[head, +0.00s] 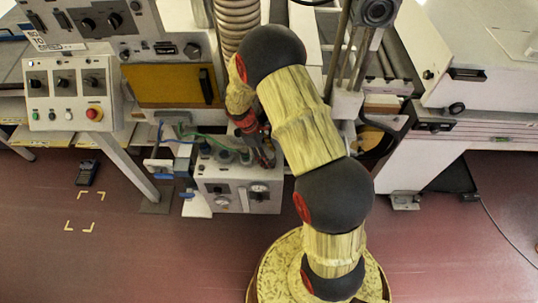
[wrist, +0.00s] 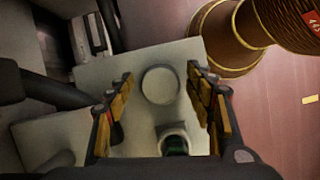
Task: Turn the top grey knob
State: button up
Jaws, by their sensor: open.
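A round, flat-topped pale grey knob (wrist: 160,85) stands on the light grey top of a box (wrist: 100,72) in the wrist view. My gripper (wrist: 161,76) is open, with one finger on each side of the knob and visible gaps between. Whether the fingertips reach down to its height I cannot tell. In the head view my gripper (head: 266,157) points down at the top right of the white control box (head: 239,190). My gripper and arm hide the knob there.
A pale ring with a dark green centre (wrist: 175,142) sits near the knob. Green and blue cables (head: 185,137) run at the box's left. A ribbed hose (head: 237,22) hangs behind. A panel with a red button (head: 95,113) stands left.

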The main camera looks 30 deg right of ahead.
jog(key=v, duration=0.7)
jog(key=shift+r, duration=0.25)
jog(key=shift+m, duration=0.3)
jog(key=s+a+r+m+t+y+b, duration=0.1)
jog(key=s+a+r+m+t, duration=0.2)
jog(key=s+r, duration=0.4)
jog(key=s+a+r+m+t+y, duration=0.1)
jog(key=s+a+r, duration=0.4)
jog(key=r, duration=0.6)
jog(key=s+a+r+m+t+y+b, duration=0.1)
jog(key=s+a+r+m+t, duration=0.3)
jog(key=s+r, duration=0.5)
jog(key=shift+r+m+t+b, duration=0.3)
jog(key=shift+r+t+b, duration=0.1)
jog(key=shift+r, duration=0.2)
